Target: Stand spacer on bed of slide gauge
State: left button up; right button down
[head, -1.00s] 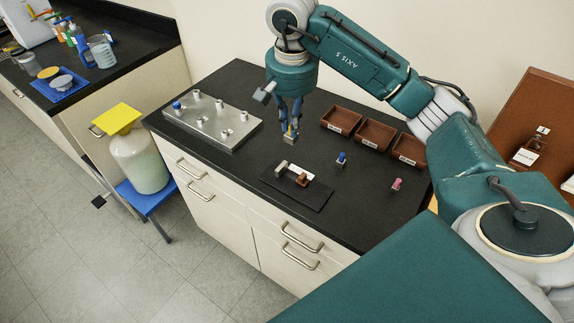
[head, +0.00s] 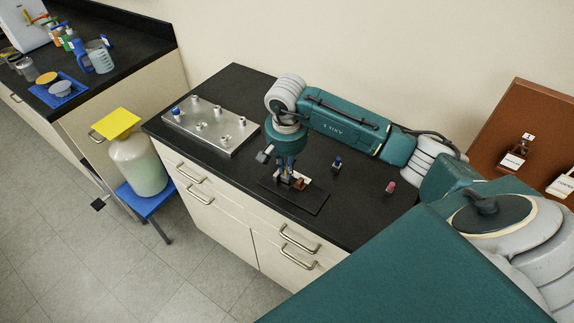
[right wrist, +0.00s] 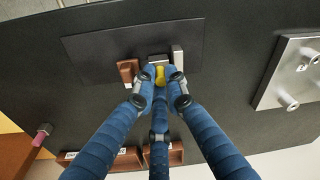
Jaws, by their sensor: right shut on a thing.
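The spacer, a small grey block with a yellow knob (right wrist: 160,75), is between the fingertips of my right gripper (right wrist: 161,73), which is shut on it. The slide gauge lies on a black mat (head: 316,199). Its brown jaw (right wrist: 128,70) is left of the spacer in the right wrist view, and its grey post (right wrist: 177,56) is just right of it. In the head view my right gripper (head: 287,176) is low over the gauge, whose brown jaw (head: 300,183) shows beside the fingers. Whether the spacer touches the bed cannot be told. My left gripper is not in view.
A metal plate with several pegs (head: 211,125) stands at the back left of the black bench. Brown trays (right wrist: 126,160) show in the right wrist view.

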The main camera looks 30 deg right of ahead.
aim_at(287, 185)
jog(key=shift+f+b, duration=0.25)
jog(key=shift+b, duration=0.05)
jog(key=c, duration=1.9)
grip_release()
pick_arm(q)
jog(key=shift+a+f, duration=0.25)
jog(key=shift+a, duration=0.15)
pick_arm(e)
jog(key=shift+o, duration=0.7)
jog(key=shift+r, duration=0.1)
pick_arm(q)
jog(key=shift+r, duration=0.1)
pick_arm(e)
jog(key=shift+r+p, duration=0.35)
jog(key=shift+p, duration=0.1)
pick_arm(q)
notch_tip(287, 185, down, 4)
jog(key=b, duration=0.4)
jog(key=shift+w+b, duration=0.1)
jog(key=shift+b, duration=0.25)
pick_arm(e)
notch_tip(287, 185, up, 12)
jog(key=s, duration=0.1)
jog(key=shift+a+f, duration=0.2)
jog(key=shift+a, duration=0.25)
